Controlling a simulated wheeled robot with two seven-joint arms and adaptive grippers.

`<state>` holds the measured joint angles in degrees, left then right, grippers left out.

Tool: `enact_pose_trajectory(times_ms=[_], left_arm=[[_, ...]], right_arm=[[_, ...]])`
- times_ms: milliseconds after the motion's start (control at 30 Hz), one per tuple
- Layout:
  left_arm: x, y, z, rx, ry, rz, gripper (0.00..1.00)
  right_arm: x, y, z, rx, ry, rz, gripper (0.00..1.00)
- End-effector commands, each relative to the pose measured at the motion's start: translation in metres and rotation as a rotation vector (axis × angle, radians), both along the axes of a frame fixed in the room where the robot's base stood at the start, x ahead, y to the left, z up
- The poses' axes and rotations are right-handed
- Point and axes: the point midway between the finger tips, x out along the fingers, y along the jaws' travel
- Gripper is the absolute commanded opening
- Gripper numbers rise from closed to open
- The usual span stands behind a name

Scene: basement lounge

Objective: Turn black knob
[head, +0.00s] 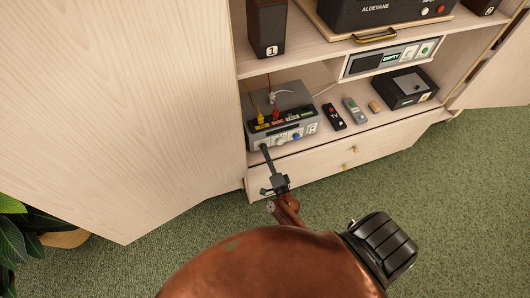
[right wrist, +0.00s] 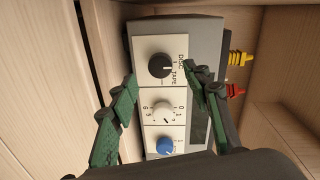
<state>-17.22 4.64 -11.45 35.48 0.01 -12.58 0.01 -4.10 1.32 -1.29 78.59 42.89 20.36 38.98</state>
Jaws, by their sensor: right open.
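The black knob (right wrist: 159,66) is on the front panel of a grey box, beside the words DISC and TAPE. In the right wrist view my right gripper (right wrist: 162,78) is open, with one green-padded finger to each side of the knob's lower area. Gaps show between the fingers and the knob. A white knob (right wrist: 163,112) and a blue knob (right wrist: 166,146) follow below it. In the head view the grey box (head: 283,112) sits on the lower shelf, and my right gripper (head: 266,157) reaches its left front. The black knob is hard to tell there. My left gripper is not in view.
On the shelf right of the box lie a TV remote (head: 334,117), a grey handset (head: 354,110) and a black case (head: 405,90). Yellow and red plugs (right wrist: 239,59) stick out of the box. A cabinet door (head: 120,110) stands open at the left.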

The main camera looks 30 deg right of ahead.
Motion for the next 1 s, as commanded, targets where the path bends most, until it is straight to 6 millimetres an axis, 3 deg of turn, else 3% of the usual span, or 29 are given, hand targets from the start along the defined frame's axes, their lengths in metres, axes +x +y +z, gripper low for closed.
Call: enact_pose_trajectory(times_ms=[200, 400, 1000], left_arm=[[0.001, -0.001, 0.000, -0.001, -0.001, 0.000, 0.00], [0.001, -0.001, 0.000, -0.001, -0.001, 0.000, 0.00], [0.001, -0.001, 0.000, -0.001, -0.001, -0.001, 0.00]], right_arm=[[-0.045, 0.011, 0.003, 0.001, 0.002, 0.000, 0.44], [-0.067, 0.016, 0.004, 0.001, 0.001, 0.001, 0.44], [-0.072, 0.018, 0.005, 0.001, 0.000, 0.000, 0.44]])
